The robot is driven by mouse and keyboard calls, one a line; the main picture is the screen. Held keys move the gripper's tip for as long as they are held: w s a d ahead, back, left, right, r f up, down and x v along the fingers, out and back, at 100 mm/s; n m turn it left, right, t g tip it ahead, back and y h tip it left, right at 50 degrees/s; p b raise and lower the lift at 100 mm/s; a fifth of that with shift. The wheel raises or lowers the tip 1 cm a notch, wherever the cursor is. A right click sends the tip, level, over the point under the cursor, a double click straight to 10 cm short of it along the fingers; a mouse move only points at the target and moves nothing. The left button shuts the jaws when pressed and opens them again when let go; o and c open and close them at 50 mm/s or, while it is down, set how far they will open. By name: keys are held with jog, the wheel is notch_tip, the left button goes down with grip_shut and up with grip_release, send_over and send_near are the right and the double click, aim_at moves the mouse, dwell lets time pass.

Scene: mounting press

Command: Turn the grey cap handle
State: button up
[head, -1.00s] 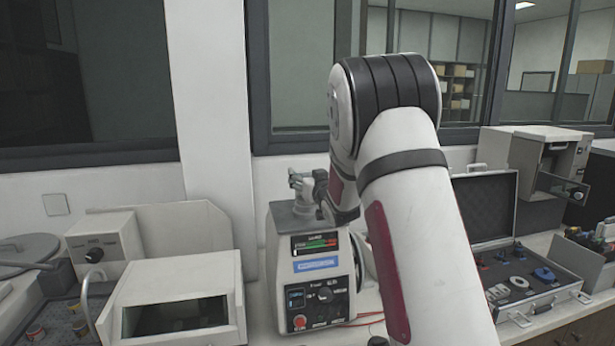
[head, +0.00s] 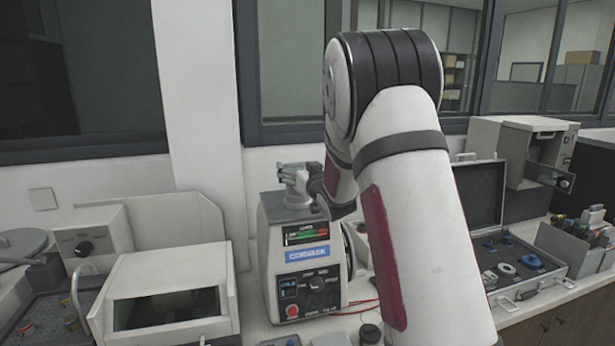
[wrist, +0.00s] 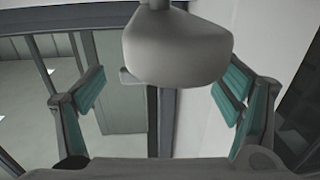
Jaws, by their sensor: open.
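The mounting press (head: 304,262) stands on the bench, left of my arm. Its grey cap (head: 297,190) sits on top with a handle. My arm partly covers the right side. In the wrist view a large grey rounded part, apparently the cap handle (wrist: 176,48), hangs at upper centre between the two teal-padded fingers. My gripper (wrist: 160,92) is open around that part; both fingers look apart from it.
A white box-shaped machine (head: 165,300) with a dark window stands left of the press. An open case (head: 515,270) of small parts lies to the right, with a grey cabinet (head: 525,150) behind. A small dark jar (head: 370,333) is in front of the press.

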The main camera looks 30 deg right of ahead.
jog(key=s+a, duration=0.2)
jog(key=s, duration=0.7)
jog(key=shift+s, duration=0.3)
jog(key=s+a+r+g+y, duration=0.15)
jog(key=s+a+g, duration=0.45)
jog(key=s+a, duration=0.6)
jog(key=s+a+f+n+g+y, duration=0.1)
jog(key=s+a+g, duration=0.2)
jog(key=s, duration=0.8)
jog(key=s+a+f+n+g+y, duration=0.1)
jog(key=s+a+f+g, duration=0.1)
jog(key=s+a, duration=0.5)
jog(key=s+g+b, duration=0.1)
jog(key=s, duration=0.2)
jog(key=shift+s, duration=0.35)
jog(key=shift+r, duration=0.1)
